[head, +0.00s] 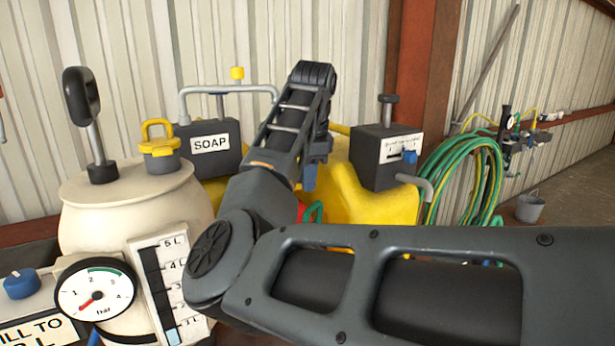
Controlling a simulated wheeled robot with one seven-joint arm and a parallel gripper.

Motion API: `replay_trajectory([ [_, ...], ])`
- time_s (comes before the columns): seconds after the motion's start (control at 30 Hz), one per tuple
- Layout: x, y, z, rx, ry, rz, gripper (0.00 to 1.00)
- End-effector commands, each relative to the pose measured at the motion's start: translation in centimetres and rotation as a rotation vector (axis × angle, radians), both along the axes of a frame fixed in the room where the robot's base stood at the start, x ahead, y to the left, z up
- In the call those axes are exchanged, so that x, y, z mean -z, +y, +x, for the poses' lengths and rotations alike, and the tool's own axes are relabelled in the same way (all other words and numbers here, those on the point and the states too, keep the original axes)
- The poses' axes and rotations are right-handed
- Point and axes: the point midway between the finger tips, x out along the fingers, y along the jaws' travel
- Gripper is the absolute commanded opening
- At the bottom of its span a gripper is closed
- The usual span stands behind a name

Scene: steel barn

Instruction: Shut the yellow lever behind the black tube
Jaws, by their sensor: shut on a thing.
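My gripper (312,76) is at the centre, seen from behind, its dark ribbed end against the pale wall. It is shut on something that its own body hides. I cannot clearly make out the yellow lever or the black tube. They may be behind my gripper and wrist. A small yellow piece shows just right of the gripper, and I cannot tell whether it is part of the lever. A small blue part and dark pieces show below the gripper's right side, partly covered.
The cream tank (80,215) with gauge (95,288) and yellow-handled cap (159,150) stands left. The SOAP box (209,146), grey pipe (225,89), yellow tank (372,203) and dark slotted box (386,160) crowd round my arm. A green hose coil (468,180) hangs right.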

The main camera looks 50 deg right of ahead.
Motion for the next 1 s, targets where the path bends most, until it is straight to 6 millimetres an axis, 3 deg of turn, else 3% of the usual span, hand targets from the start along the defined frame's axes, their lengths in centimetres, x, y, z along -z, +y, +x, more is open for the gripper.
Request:
replay_trajectory([
  [0.47,0.0,0.2,-0.2,0.054,-0.001,-0.001,0.00],
  [1.0,0.2,1.8,-1.4,0.488,-0.001,0.001,0.00],
])
